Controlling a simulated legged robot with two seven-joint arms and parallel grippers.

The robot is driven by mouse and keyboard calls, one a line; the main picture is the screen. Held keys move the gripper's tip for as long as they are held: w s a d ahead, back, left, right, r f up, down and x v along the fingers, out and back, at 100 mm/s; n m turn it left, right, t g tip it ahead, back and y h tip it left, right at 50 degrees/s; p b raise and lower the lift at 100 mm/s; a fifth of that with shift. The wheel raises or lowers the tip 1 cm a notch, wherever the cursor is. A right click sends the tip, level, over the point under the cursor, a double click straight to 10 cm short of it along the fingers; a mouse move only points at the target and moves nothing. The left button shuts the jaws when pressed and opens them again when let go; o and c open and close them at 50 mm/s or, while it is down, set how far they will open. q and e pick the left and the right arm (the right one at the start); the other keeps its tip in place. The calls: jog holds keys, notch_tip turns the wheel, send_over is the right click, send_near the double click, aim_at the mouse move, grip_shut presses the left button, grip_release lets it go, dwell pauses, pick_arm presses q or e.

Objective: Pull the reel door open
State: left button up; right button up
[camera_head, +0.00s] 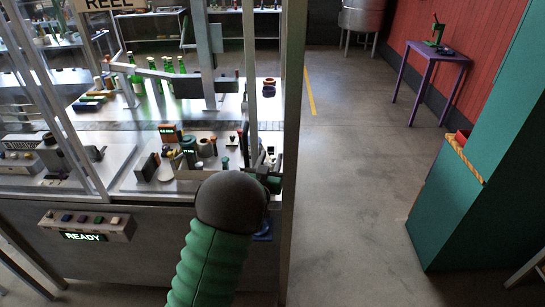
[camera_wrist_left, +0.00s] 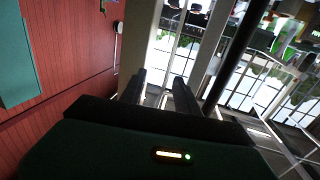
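The machine carries a sign reading REEL (camera_head: 112,4) at the top left. Its front has clear panels in a metal frame, and a pale upright (camera_head: 251,70) stands at its right side; I cannot tell for sure which panel is the reel door. My left arm covers part of the front. My left gripper (camera_head: 272,182) is beside the right frame post (camera_head: 293,100), its fingers mostly hidden by the arm. In the left wrist view, the two fingers of the left gripper (camera_wrist_left: 160,88) stand apart, pointing at the frame, with nothing clearly held. A dark bar (camera_wrist_left: 232,55) runs right of them. My right gripper is out of view.
A control box with a READY display (camera_head: 83,237) is on the machine's lower front. Green bottles (camera_head: 137,82) stand inside. Right of the machine the floor is clear up to a teal cabinet (camera_head: 460,200) and a purple table (camera_head: 430,55).

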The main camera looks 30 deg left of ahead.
pick_arm(q)
jog(key=b+v, duration=0.9)
jog(key=v, duration=0.5)
jog(key=shift+s, duration=0.2)
